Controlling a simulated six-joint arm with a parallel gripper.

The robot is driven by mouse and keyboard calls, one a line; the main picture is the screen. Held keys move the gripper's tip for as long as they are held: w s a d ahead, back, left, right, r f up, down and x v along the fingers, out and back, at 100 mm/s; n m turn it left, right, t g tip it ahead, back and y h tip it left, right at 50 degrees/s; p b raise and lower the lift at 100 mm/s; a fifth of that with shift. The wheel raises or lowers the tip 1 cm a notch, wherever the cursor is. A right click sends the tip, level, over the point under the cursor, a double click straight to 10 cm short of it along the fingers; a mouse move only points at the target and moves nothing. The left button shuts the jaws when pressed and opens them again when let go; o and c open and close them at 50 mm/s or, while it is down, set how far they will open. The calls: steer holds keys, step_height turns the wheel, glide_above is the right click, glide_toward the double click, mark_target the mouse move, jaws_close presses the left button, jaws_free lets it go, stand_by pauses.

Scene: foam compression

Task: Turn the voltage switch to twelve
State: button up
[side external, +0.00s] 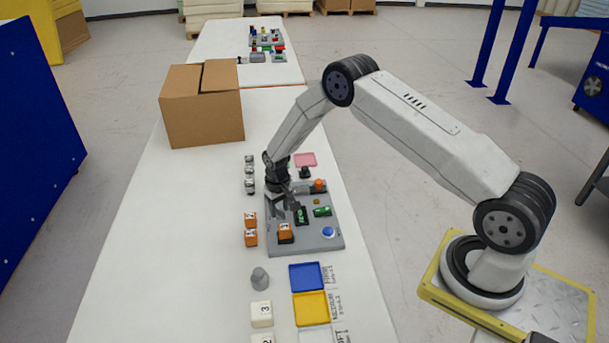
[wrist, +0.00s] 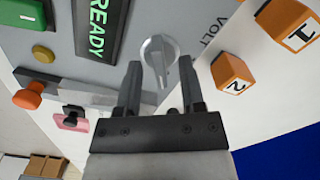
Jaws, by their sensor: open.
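The voltage switch (wrist: 158,56), a round light-grey knob with a raised ridge, sits on the grey control panel (wrist: 200,10) in the wrist view. Part of a "VOLT" label (wrist: 212,34) shows to its right. The ridge runs toward the gripper's palm; I cannot read any twelve mark. My gripper (wrist: 160,68) is open, with one finger on each side of the knob and visible gaps between. In the side view my gripper (side external: 287,199) is low over the left part of the panel (side external: 325,244) and hides the switch.
A "READY" display (wrist: 98,32) and an orange button (wrist: 28,96) are on the panel. Orange numbered cubes (wrist: 232,72) stand beside it. A blue button (side external: 328,232), coloured trays (side external: 306,276) and a cardboard box (side external: 202,108) surround the work. The table's left side is clear.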

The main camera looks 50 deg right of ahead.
jaws_close()
steer(key=shift+n, duration=0.4)
steer(key=n, duration=1.1)
stand_by(0.7)
jaws_free()
